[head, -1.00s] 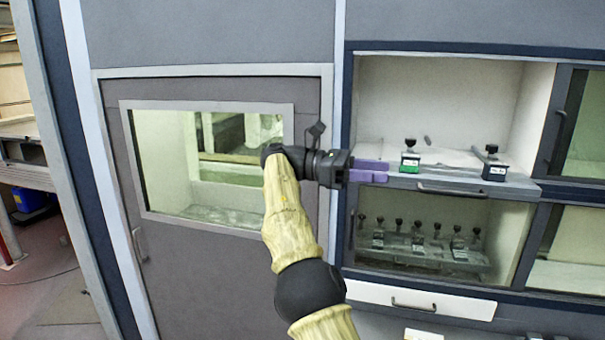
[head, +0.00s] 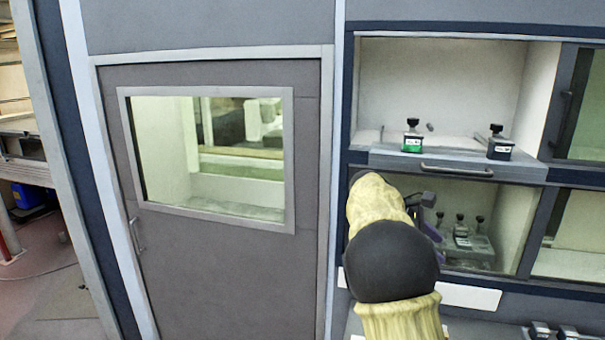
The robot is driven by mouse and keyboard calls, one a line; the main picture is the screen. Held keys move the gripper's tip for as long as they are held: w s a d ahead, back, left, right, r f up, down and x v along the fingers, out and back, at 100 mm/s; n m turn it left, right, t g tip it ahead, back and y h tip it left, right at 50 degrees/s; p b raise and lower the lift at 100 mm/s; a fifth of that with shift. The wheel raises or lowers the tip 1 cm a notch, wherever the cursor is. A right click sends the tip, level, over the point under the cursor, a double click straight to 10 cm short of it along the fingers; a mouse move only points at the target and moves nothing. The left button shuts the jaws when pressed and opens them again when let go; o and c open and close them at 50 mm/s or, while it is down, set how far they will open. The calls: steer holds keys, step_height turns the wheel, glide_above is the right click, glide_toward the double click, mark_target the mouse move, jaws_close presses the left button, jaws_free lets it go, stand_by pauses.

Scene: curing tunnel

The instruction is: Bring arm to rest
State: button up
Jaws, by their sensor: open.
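My arm reaches up from the bottom edge, right of the middle, in front of the lower right compartment. My gripper (head: 431,220) is mostly hidden behind my own arm; bits of its dark body and purple fingers show just right of the arm. No object shows between the fingers in the part I can see. The gripper is below the upper shelf (head: 392,160) and apart from the items on it.
Several similar pieces sit on a rack (head: 478,250) in the lower compartment. The grey door (head: 215,280) with a window is shut at left, with clear space before it.

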steer(key=s+a+f+m+t+y+b, duration=0.1)
steer(key=s+a+f+m+y+b, duration=0.3)
steer(key=s+f, duration=0.8)
steer(key=s+a+f+m+t+y+b, duration=0.2)
steer(key=s+a+f+m+y+b, duration=0.2)
steer(key=s+a+f+m, duration=0.5)
step_height(320, 180, down, 7)
steer(key=s+a+y, duration=0.1)
steer(key=s+y, duration=0.1)
steer(key=shift+s+r+t, duration=0.15)
steer(key=shift+s+t, duration=0.15)
steer(key=shift+s, duration=0.1)
